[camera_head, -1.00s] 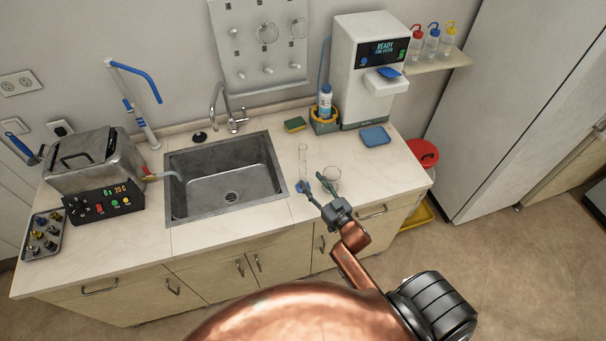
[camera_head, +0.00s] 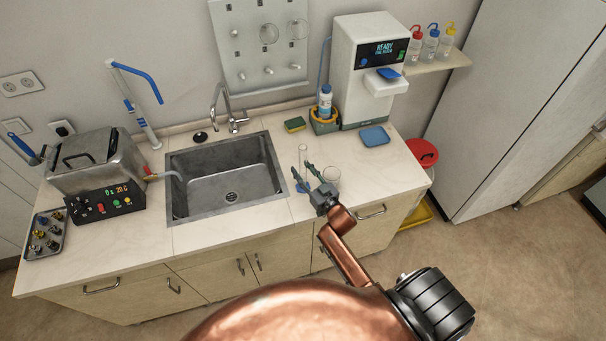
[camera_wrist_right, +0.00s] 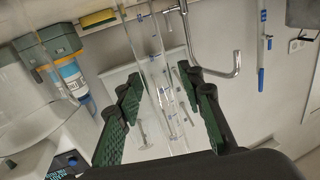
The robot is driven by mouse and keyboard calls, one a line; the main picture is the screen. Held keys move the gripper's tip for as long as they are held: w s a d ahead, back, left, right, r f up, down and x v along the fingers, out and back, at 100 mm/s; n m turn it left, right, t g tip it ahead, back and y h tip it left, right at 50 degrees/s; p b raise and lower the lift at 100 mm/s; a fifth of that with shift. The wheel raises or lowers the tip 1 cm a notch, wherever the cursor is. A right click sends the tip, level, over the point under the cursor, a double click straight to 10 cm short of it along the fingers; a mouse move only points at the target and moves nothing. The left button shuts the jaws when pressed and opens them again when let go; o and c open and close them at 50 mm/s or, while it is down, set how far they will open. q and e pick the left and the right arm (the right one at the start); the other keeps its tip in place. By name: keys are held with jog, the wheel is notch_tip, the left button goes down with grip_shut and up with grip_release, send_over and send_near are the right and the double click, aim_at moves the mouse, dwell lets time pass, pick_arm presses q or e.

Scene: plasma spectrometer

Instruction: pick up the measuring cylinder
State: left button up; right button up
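The measuring cylinder (camera_head: 303,155) is a tall, clear, thin tube with a blue base, upright on the counter right of the sink. My right gripper (camera_head: 304,171) is at it, fingers apart, one on each side as seen from the head. In the right wrist view the cylinder (camera_wrist_right: 158,75) runs between the two green-padded fingers of the open gripper (camera_wrist_right: 165,95). A gap shows on both sides, and no contact is visible. The gripper partly hides the cylinder's lower part in the head view. My left gripper is not in view.
A clear beaker (camera_head: 332,176) stands close to the right of the cylinder. The sink (camera_head: 228,178) is to the left. A sponge (camera_head: 294,124), a bottle (camera_head: 325,100) in a holder and a white dispenser (camera_head: 362,70) stand behind. Bare counter lies right of the beaker.

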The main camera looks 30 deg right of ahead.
aim_at(304, 167)
grip_shut()
jog(key=shift+r, duration=0.1)
dwell(0.3)
jog(key=shift+r, duration=0.15)
jog(key=r, duration=0.3)
jog(key=shift+s+a+r, duration=0.2)
jog(key=shift+s+r, duration=0.05)
jog(key=shift+s, duration=0.05)
jog(key=s+a+r+b, duration=0.1)
jog(key=s+a+r, duration=0.6)
jog(key=s+r, duration=0.2)
jog(key=shift+s, duration=1.15)
